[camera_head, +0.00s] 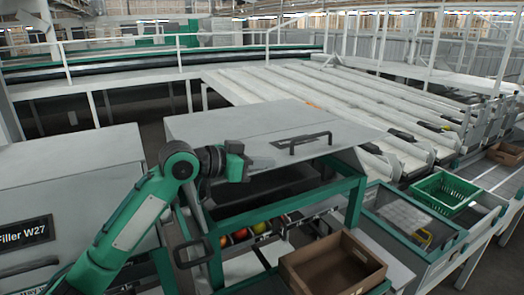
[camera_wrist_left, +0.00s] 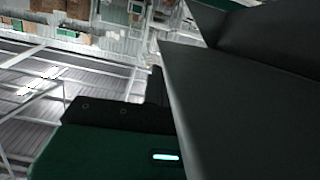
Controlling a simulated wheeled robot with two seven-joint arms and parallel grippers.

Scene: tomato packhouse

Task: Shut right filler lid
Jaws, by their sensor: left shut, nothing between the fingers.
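The right filler's lid (camera_head: 230,130) is a pale grey panel with a black bar handle (camera_head: 302,143) in the head view. It stands raised over the green-framed filler (camera_head: 290,200), with a dark gap under its front edge. My left gripper (camera_head: 240,163) is shut and empty at the left part of that front edge; whether it touches the lid I cannot tell. In the left wrist view a large dark grey panel (camera_wrist_left: 240,100), likely the lid, fills the right side, close to the gripper body. The fingertips are hard to make out there. My right gripper is not in view.
A brown box (camera_head: 333,265) stands in front of the filler, beside several tomatoes (camera_head: 240,234). A green crate (camera_head: 447,192) sits at the right. The left filler, labelled Filler W27 (camera_head: 25,232), is at the left. Pale sorting lanes (camera_head: 330,90) run behind.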

